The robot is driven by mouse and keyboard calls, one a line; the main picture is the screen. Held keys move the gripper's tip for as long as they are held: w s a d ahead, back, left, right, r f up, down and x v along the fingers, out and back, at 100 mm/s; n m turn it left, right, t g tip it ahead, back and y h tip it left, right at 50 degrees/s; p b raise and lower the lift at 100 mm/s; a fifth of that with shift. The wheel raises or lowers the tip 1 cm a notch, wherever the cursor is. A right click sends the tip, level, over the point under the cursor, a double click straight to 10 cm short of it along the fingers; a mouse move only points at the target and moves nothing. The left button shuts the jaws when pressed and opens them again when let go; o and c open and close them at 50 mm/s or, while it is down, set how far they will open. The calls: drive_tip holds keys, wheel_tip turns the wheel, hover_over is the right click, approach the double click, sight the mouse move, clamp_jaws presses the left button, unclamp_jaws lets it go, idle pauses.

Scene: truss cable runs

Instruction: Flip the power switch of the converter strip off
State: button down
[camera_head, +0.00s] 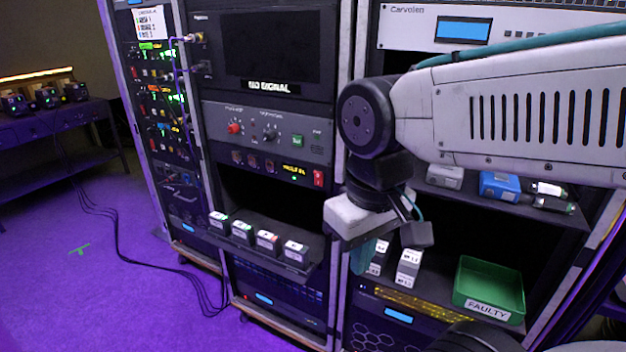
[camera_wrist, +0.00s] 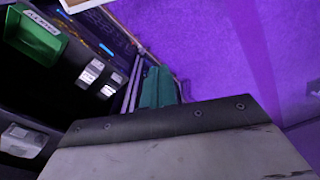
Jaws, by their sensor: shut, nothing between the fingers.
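I cannot tell for certain which unit is the converter strip. My gripper (camera_head: 362,262) points down to the right of this panel, in front of the right rack, apart from the switch. Its teal fingers also show in the wrist view (camera_wrist: 157,88), shut and empty. The switch is not visible in the wrist view.
A shelf (camera_head: 270,262) with several small labelled boxes juts out below the panel. A green bin (camera_head: 489,288) marked FAULTY and grey modules (camera_head: 408,267) stand in the right rack. Black cables (camera_head: 110,212) hang and trail on the purple floor at left.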

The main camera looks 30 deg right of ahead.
sight(315, 172)
drive_tip(key=w+d+f+n+g+h, duration=0.2)
drive_tip(key=w+d+f+h, duration=0.1)
drive_tip(key=w+f+h, duration=0.3)
drive_tip(key=w+d+f+n+g+h, duration=0.2)
drive_tip(key=w+d+f+h, duration=0.3)
drive_tip(key=w, duration=0.3)
drive_tip(key=w+a+t+h, duration=0.3)
drive_tip(key=w+t, duration=0.3)
drive_tip(key=w, duration=0.2)
drive_tip(key=w+a+n+t+h, duration=0.1)
drive_tip(key=w+a+t+h, duration=0.1)
drive_tip(key=w+t, duration=0.5)
drive_tip(key=shift+w+a+f+n+h, duration=0.25)
drive_tip(key=shift+w+a+h, duration=0.2)
drive_tip(key=shift+w, duration=0.55)
drive_tip(key=x, duration=1.4)
drive_tip(key=shift+f, duration=0.1)
